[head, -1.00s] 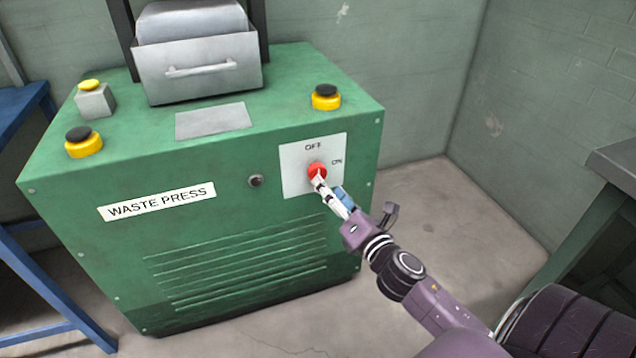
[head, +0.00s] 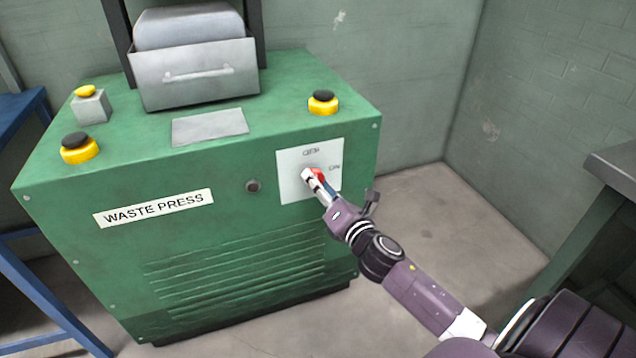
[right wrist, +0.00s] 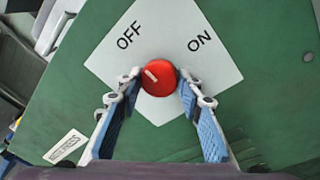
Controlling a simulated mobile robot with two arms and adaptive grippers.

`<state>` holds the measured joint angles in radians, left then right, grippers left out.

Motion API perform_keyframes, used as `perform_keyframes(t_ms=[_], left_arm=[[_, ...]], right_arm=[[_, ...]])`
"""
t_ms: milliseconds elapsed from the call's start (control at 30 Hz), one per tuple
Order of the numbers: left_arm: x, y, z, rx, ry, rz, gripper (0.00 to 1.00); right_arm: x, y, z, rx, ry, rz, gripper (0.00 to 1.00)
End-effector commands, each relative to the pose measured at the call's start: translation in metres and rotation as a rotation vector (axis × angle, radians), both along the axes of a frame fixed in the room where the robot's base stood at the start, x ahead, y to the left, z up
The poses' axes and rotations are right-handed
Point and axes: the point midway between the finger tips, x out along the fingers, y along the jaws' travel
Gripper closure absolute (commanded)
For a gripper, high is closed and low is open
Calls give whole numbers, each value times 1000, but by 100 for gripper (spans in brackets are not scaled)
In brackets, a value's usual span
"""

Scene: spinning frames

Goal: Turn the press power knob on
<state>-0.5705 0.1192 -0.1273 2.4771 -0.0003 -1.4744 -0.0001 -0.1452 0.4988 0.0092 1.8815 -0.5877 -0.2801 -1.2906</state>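The press power knob (right wrist: 158,78) is round and red with a white mark, on a pale plate (right wrist: 190,25) lettered OFF and ON. In the right wrist view the mark points up-left, towards OFF. My right gripper (right wrist: 159,80) has one fingertip on each side of the knob, both seeming to touch its edge. In the head view the knob (head: 319,174) is partly hidden behind my right gripper (head: 311,180). The green waste press (head: 230,225) carries the plate on its front. My left gripper is not in view.
A small dark round fitting (head: 254,186) sits left of the plate. Black and yellow buttons (head: 322,103) stand on the press top, near a grey metal bin (head: 195,75). A blue frame (head: 40,300) is at left, a dark table (head: 612,170) at right.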

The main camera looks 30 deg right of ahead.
Motion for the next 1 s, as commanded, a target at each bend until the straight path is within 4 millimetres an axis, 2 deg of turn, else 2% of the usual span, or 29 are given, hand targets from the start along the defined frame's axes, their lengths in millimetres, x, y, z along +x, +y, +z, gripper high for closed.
perform_keyframes(t_ms=[33,133,467,733,1000], left_arm=[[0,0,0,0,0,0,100],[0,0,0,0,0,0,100],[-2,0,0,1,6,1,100],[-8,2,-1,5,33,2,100],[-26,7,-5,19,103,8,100]], right_arm=[[0,1,0,0,-1,1,79],[0,1,0,1,-2,1,90],[0,1,0,47,-13,1,90],[0,1,0,217,-52,-1,90],[0,1,-1,462,-111,-1,90]])
